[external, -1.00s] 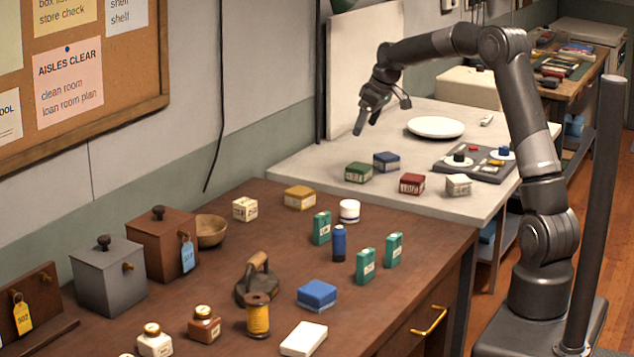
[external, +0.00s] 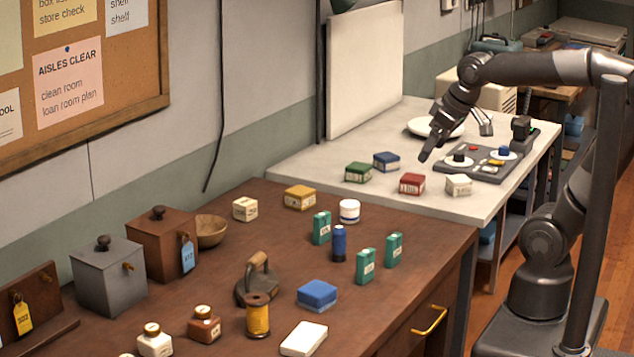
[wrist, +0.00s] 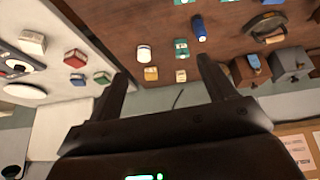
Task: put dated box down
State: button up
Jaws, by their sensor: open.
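Several small labelled boxes are in view; the lettering is too small to tell which one is dated. On the white table are a red box (external: 412,184), a white box (external: 458,185), a green box (external: 358,172) and a blue box (external: 386,161). On the brown counter are a yellow box (external: 300,197) and a cream box (external: 244,209). My gripper (external: 427,154) is above the white table, near the red box, apart from it. In the wrist view my gripper (wrist: 161,76) is open with nothing between its fingers; the yellow box (wrist: 151,73) shows beyond.
A grey tray (external: 470,173) with knobs and a white plate (external: 416,126) stand on the white table. Teal packets (external: 366,265), a blue bottle (external: 339,243), an iron (external: 257,282) and a white jar (external: 349,211) stand on the counter. The white table's front left is clear.

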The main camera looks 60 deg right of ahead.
jog(key=s+a+f, duration=0.1)
jog(key=s+f, duration=0.1)
jog(key=s, duration=0.3)
jog(key=shift+s+a+f, duration=0.3)
jog(key=shift+f, duration=0.05)
